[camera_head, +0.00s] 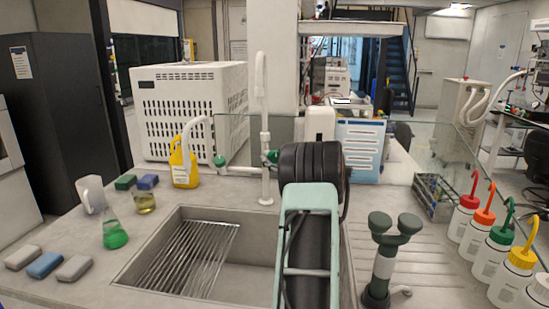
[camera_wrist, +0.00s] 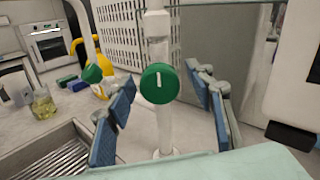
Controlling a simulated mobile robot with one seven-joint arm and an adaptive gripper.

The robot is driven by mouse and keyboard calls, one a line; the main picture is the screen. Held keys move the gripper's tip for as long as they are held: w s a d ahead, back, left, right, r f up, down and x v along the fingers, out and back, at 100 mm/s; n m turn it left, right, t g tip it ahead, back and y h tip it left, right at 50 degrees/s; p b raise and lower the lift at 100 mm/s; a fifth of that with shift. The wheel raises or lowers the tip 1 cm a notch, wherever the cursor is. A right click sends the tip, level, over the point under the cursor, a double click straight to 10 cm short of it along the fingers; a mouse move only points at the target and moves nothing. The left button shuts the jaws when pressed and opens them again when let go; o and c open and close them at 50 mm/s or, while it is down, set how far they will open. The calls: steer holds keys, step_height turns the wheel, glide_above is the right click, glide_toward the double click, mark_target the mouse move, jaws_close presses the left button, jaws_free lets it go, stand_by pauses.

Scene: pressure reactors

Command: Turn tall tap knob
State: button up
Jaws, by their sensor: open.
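The tall tap (camera_head: 264,110) is a slim white upright pipe with a hooked top, standing behind the sink. Its round green knob (camera_wrist: 160,88) has a white, nearly vertical mark and faces me in the wrist view. In the head view this knob (camera_head: 271,157) shows just left of my dark arm link. My gripper (camera_wrist: 161,76) is open and empty. Its blue-padded fingers are on either side of the knob in the wrist view, with a gap on both sides. I cannot tell the exact depth between them. The fingers are hidden by my arm in the head view.
A shorter curved tap with another green knob (camera_wrist: 92,74) stands to the left. A yellow bottle (camera_head: 183,163) is beside it. The sink (camera_head: 190,255) lies in front. A dark green fixture (camera_head: 383,255) and several wash bottles (camera_head: 464,215) stand to the right.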

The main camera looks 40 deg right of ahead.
steer(key=shift+w, duration=0.1)
steer(key=shift+c, duration=0.7)
steer(key=c, duration=1.1)
steer(key=shift+o, duration=0.2)
steer(key=shift+f+b, duration=0.15)
steer(key=shift+b, duration=0.55)
steer(key=shift+f+n+b, duration=0.1)
steer(key=shift+n+b, duration=0.3)
steer(key=shift+b, duration=0.25)
steer(key=n+b, duration=0.2)
steer(key=b, duration=0.2)
steer(key=n+b, duration=0.1)
steer(key=b, duration=0.2)
steer(key=shift+n, duration=0.3)
steer(key=shift+r+n+b, duration=0.25)
steer(key=shift+n+b, duration=0.15)
steer(key=shift+b, duration=0.2)
